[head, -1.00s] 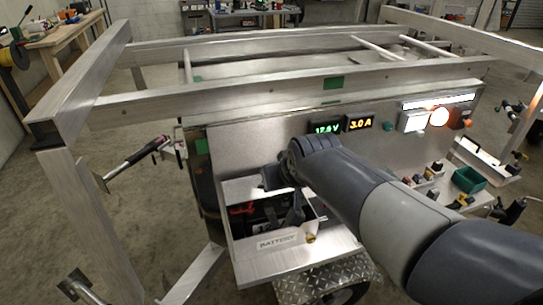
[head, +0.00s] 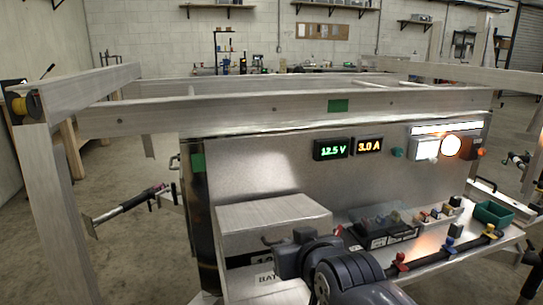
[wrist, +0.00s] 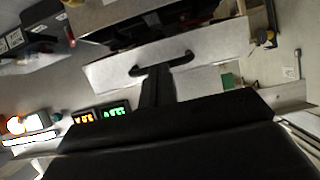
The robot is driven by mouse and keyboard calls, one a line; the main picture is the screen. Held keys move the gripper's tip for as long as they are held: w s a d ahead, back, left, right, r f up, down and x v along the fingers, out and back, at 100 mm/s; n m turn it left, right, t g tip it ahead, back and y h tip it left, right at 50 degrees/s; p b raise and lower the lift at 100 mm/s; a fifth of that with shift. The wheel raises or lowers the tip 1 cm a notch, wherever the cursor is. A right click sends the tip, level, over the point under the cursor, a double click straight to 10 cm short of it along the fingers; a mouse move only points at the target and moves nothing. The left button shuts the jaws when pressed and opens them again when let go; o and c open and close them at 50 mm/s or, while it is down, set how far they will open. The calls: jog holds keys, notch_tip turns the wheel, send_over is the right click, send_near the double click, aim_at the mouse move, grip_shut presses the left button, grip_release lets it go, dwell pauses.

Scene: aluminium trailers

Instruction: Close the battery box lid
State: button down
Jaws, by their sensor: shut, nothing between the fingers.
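The battery box (head: 268,291) is at the lower middle of the head view, with a partly hidden "BATTERY" label on its front. Its grey metal lid (head: 268,211) is partly raised, with a dark gap between its front edge and the box. In the wrist view the lid's plate (wrist: 215,52) carries a dark bar handle (wrist: 183,60), with the dark box opening beyond it. My gripper (wrist: 157,72) is shut and empty, its fingertips at the handle; I cannot tell whether they touch. In the head view my arm hides the box's right side.
A control panel with a green voltage display (head: 331,148) and an amber current display (head: 368,145) stands behind the box. Right of the lid are a fuse block (head: 385,230), a cable bar with coloured clamps (head: 440,255) and a green bin (head: 493,214). A frame rail (head: 270,112) crosses above.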

jog(key=shift+s+f+b, duration=0.1)
jog(key=shift+f+b, duration=2.1)
jog(key=shift+f, duration=0.45)
jog(key=shift+r, duration=0.1)
